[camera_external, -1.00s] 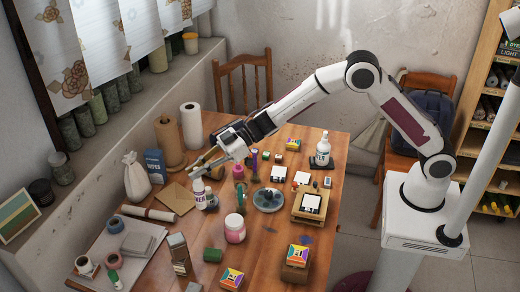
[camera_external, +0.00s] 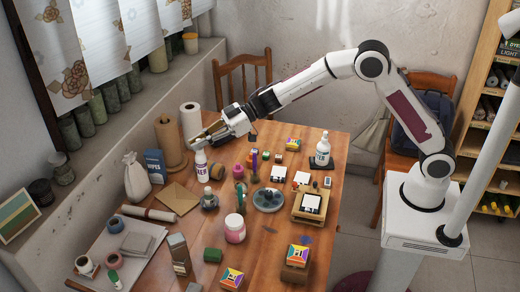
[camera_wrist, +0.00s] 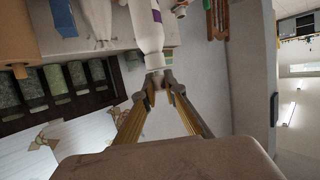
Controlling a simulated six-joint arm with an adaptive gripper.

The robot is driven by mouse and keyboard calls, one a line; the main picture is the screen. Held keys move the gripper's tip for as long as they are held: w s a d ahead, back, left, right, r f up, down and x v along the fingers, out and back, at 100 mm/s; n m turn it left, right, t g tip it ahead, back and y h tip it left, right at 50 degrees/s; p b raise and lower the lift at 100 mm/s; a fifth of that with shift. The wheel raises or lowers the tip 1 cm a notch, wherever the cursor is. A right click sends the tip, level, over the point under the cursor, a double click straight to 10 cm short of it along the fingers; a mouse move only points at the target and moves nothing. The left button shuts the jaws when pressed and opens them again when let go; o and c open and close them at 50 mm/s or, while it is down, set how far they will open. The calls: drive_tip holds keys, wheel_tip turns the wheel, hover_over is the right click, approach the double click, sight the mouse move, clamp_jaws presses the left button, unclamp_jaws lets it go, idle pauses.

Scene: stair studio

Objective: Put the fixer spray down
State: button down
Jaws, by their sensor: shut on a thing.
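The fixer spray is a white bottle with a purple band and lettering (camera_external: 201,165). My gripper (camera_external: 200,145) is shut on its top and holds it upright over the back left part of the wooden table (camera_external: 262,235). In the wrist view the bottle (camera_wrist: 148,35) hangs from the closed fingertips (camera_wrist: 159,86), gripped at its narrow neck. Whether its base touches the table cannot be told.
Near the bottle stand a paper towel roll (camera_external: 190,118), a brown roll (camera_external: 170,143), a blue box (camera_external: 155,166) and a dark round jar (camera_external: 209,199). A brown envelope (camera_external: 175,198) lies in front. Pots and blocks crowd the table's middle.

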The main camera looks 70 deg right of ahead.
drive_tip(key=s+d+m+t+h, duration=0.1)
drive_tip(key=s+d+m+h, duration=0.15)
drive_tip(key=d, duration=1.25)
drive_tip(key=s+d+m+t+h, duration=0.1)
drive_tip(key=s+d+m+h, duration=0.15)
drive_tip(key=d, duration=1.25)
drive_tip(key=s+d+m+t+h, duration=0.1)
drive_tip(key=s+d+m+h, duration=0.2)
drive_tip(key=d, duration=1.3)
drive_tip(key=shift+h, duration=0.4)
drive_tip(key=shift+w+a+f, duration=0.1)
drive_tip(key=shift+w+f, duration=0.15)
drive_tip(key=shift+f, duration=0.6)
drive_tip(key=shift+w+a+f, duration=0.15)
drive_tip(key=shift+w+f, duration=0.05)
drive_tip(key=shift+f, duration=0.6)
drive_tip(key=shift+w+a+f, duration=0.1)
drive_tip(key=shift+w+f, duration=0.15)
drive_tip(key=shift+f, duration=0.6)
wheel_tip(320, 180, down, 6)
drive_tip(key=shift+f, duration=0.15)
